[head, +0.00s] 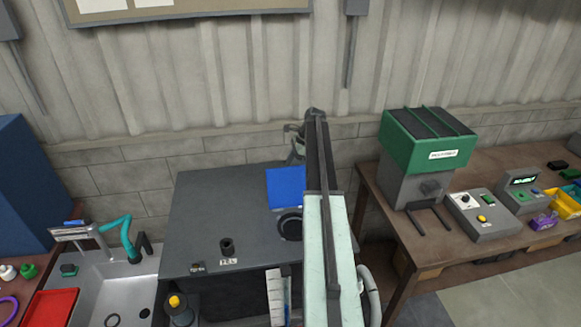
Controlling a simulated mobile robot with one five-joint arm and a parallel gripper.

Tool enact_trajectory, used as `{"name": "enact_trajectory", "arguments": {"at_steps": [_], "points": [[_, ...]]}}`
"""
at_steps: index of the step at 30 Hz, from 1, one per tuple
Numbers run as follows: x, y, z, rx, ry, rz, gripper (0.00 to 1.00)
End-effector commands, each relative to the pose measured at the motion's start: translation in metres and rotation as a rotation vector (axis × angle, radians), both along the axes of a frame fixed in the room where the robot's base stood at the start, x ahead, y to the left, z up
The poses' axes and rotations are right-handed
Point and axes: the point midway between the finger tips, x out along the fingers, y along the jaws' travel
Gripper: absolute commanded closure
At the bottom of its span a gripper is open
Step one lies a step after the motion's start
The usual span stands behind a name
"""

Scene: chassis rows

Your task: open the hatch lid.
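A flat blue square panel (284,187), which may be the hatch lid, shows at the right of the dark grey cabinet top (210,205). A dark round ring (290,225) is just in front of it. My arm hides the right side of both, so I cannot tell how the panel is hinged or how far it is raised. My gripper (296,142) is at the far end of my arm, just above the blue panel's far edge in the picture. It is small and partly hidden by the arm; its finger opening and any contact are unclear.
A dark knob (227,247) stands on the cabinet top beside a small label. A sink (115,285) is at the left. A green-topped machine (430,150) and grey control boxes (481,213) stand on the right bench. The wall (230,90) is close behind. The cabinet top's left part is mostly clear.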

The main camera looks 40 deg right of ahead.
Motion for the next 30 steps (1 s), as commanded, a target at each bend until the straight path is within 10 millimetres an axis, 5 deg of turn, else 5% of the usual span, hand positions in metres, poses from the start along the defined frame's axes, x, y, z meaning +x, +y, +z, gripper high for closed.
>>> {"name": "enact_trajectory", "arguments": {"at_steps": [21, 30], "points": [[0.003, 0.005, 0.002, 0.001, -0.006, 0.004, 0.64], [-0.007, -0.006, 0.042, 0.000, -0.006, 0.002, 0.64]]}}
